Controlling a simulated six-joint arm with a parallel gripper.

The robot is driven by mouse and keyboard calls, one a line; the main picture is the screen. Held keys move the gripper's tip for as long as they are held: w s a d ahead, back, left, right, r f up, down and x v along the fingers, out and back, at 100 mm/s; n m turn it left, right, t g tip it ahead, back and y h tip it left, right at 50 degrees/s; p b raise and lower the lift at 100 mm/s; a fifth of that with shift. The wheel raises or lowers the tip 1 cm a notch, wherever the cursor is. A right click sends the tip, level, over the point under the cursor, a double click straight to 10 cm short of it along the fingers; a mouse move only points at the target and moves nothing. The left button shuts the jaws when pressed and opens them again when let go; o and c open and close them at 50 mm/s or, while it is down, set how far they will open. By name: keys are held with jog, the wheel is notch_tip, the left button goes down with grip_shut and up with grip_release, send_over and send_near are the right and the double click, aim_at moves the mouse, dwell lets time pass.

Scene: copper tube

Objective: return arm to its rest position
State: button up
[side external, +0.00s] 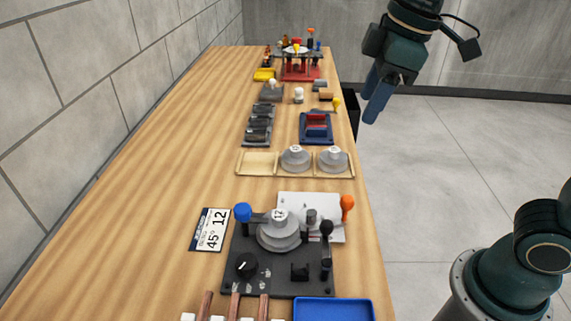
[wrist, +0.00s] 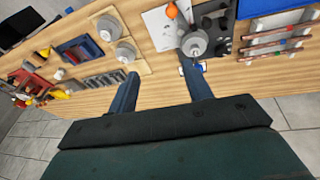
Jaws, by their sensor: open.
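My gripper (side external: 376,95) hangs in the air beyond the right edge of the wooden bench in the side view, clear of everything on it. In the wrist view my gripper (wrist: 160,90) shows two blue fingers spread wide apart with nothing between them but bare wood. Copper tubes (side external: 235,306) lie on a rack at the bench's near end; they also show in the wrist view (wrist: 275,42). The dark bending tool (side external: 278,255) stands behind them with a grey disc (side external: 279,232), a blue-knobbed handle and an orange-knobbed handle.
A blue tray (side external: 333,309) sits at the near right. A wooden tray (side external: 258,163) holds two grey discs. A label card (side external: 210,230), a blue fixture (side external: 317,127) and a red stand (side external: 301,68) are on the bench. The bench's left side is clear, beside a block wall.

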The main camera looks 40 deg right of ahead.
jog(key=s+d+f+m+t, duration=0.1)
jog(key=s+d+f+m, duration=0.1)
jog(key=s+d+m, duration=0.1)
jog(key=s+d+f+m+t, duration=0.1)
jog(key=s+d+f+m, duration=0.2)
jog(key=s, duration=0.5)
jog(key=shift+s+d+m+h, duration=0.35)
jog(key=shift+d+m, duration=0.25)
jog(key=shift+m, duration=0.3)
